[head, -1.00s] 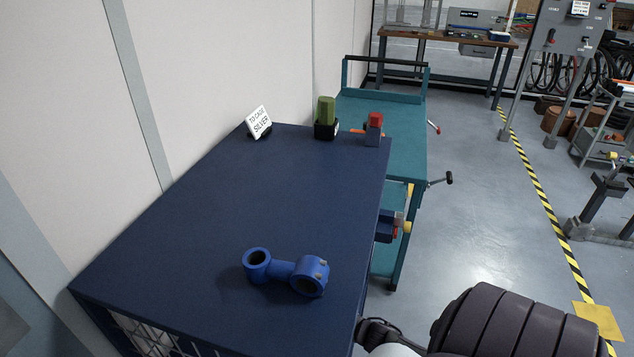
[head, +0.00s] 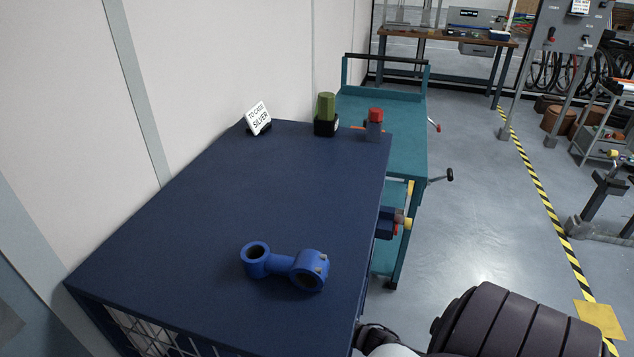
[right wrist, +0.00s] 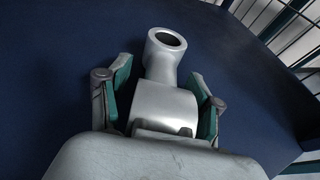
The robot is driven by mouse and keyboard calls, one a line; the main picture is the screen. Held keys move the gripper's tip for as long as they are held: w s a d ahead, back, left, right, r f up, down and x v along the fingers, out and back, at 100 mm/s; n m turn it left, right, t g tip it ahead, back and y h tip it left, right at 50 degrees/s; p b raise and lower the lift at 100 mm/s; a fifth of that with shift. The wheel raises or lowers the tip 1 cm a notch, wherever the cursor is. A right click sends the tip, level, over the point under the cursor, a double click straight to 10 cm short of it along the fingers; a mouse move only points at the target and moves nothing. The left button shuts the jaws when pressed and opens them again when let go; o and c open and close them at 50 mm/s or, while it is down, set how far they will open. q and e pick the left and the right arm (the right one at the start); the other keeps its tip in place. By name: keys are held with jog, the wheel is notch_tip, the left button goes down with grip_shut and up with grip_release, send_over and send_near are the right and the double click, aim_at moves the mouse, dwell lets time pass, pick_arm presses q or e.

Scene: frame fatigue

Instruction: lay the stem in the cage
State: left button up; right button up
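A silver stem (right wrist: 165,95) with a round open end fills the middle of the right wrist view. My right gripper (right wrist: 163,68) has its green-padded fingers close along both sides of the stem's thicker end and looks shut on it. In the head view my right arm (head: 515,325) reaches in at the bottom right, with its gripper hidden below. The cage (head: 150,335) shows wire bars under the dark blue top; bars also show in the right wrist view (right wrist: 265,15). A blue stem (head: 285,265) lies on the top. My left gripper is not in view.
A "TO CAGE SILVER" sign (head: 259,118) stands at the top's far left. A green-topped block (head: 326,115) and a red-capped item (head: 375,125) stand at the far edge. A teal cart (head: 400,150) stands behind. The middle of the top is clear.

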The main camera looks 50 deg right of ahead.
jog(key=shift+r, duration=0.15)
jog(key=shift+s+r+p, duration=0.1)
jog(key=shift+s+p, duration=0.2)
jog(key=shift+s, duration=0.05)
jog(key=p+v, duration=0.1)
jog(key=v, duration=1)
jog(key=shift+s+r, duration=0.1)
jog(key=shift+d, duration=0.1)
